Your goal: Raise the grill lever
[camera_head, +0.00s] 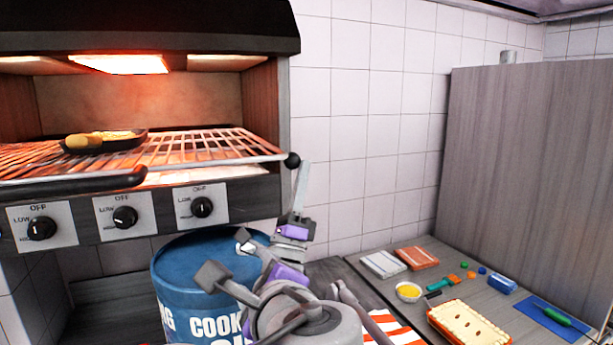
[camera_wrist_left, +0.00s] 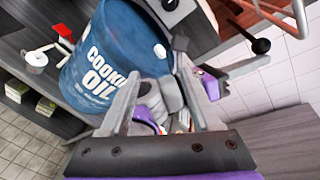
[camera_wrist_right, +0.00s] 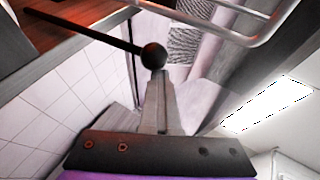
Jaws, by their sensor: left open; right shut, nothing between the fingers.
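The grill lever ends in a black ball knob (camera_head: 291,160) at the right front corner of the grill. In the right wrist view the ball (camera_wrist_right: 153,56) sits on a dark rod running left. My right gripper (camera_head: 304,167) is shut and empty, pointing up just right of and below the ball; its fingertips (camera_wrist_right: 158,80) are right at the ball, and I cannot tell whether they touch. My left gripper (camera_head: 228,257) is open and empty in front of the blue drum, lower left of the lever. The ball also shows in the left wrist view (camera_wrist_left: 261,46).
The grill (camera_head: 100,215) has a glowing heater and a wire rack (camera_head: 220,143) holding a black pan (camera_head: 105,144) with food. A blue cooking oil drum (camera_head: 175,275) stands below. A counter (camera_head: 465,285) with food items and a tall panel (camera_head: 530,170) are at the right.

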